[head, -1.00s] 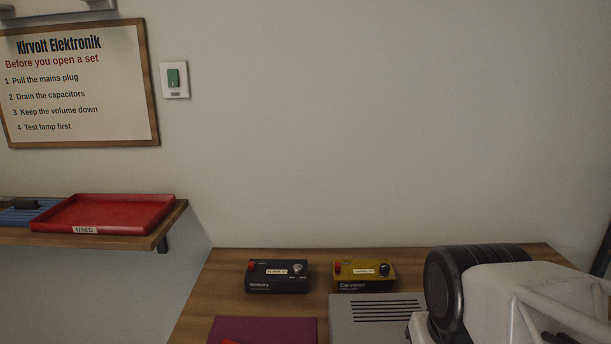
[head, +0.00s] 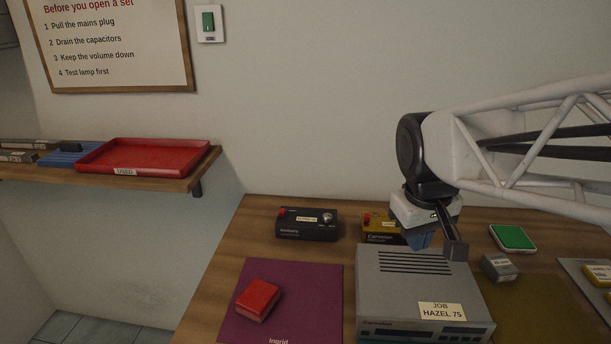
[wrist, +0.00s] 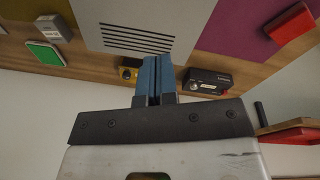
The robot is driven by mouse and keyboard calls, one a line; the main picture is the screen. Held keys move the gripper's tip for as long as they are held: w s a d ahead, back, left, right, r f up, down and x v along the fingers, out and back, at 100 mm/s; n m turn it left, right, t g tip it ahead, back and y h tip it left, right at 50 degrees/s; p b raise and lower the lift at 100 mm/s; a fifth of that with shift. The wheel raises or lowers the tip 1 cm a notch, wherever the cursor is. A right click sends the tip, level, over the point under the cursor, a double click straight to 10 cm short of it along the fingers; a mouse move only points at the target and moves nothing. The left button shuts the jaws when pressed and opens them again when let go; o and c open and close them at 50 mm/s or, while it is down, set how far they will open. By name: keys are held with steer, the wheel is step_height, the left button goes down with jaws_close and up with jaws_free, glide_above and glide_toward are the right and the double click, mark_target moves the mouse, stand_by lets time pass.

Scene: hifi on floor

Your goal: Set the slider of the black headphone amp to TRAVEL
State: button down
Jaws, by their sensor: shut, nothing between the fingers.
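The black box (head: 306,232), the headphone amp, stands at the back left of the wooden bench. It has a red part at its top left, a pale label and a silvery knob at its top right. Its slider and setting are too small to make out. In the wrist view the black amp (wrist: 208,79) shows just right of the fingers. My gripper (head: 421,241) is shut and empty, with blue fingers pointing down, to the right of the amp and apart from it. In the wrist view my gripper (wrist: 153,62) shows its two fingers together.
A mustard box (head: 371,225) stands right of the amp, partly hidden behind my gripper. A grey set (head: 400,285) marked JOB HAZEL 75 lies in front. A purple mat (head: 315,290) bears a red block (head: 258,300). A red tray (head: 140,157) sits on the left shelf.

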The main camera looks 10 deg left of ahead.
steer(key=w+a+r+n, duration=0.1)
steer(key=w+a+n, duration=0.2)
steer(key=w+a, duration=0.45)
steer(key=n+g+h, duration=0.1)
steer(key=n+h, duration=0.2)
steer(key=n, duration=0.4)
glide_above(282, 212)
steer(key=s+d, duration=0.2)
steer(key=s, duration=0.2)
step_height(282, 212, down, 3)
steer(key=w+a+f+n, duration=0.2)
steer(key=a, duration=0.4)
steer(key=w+a+f+n, duration=0.2)
steer(key=a, duration=0.5)
steer(key=shift+w+f+h, duration=0.25)
steer(key=shift+w+h, duration=0.1)
steer(key=shift+h, duration=0.05)
steer(key=shift+d+f, duration=0.1)
steer(key=shift+d, duration=0.05)
steer(key=x, duration=1)
steer(key=shift+s, duration=0.15)
steer(key=shift+d, duration=1.95)
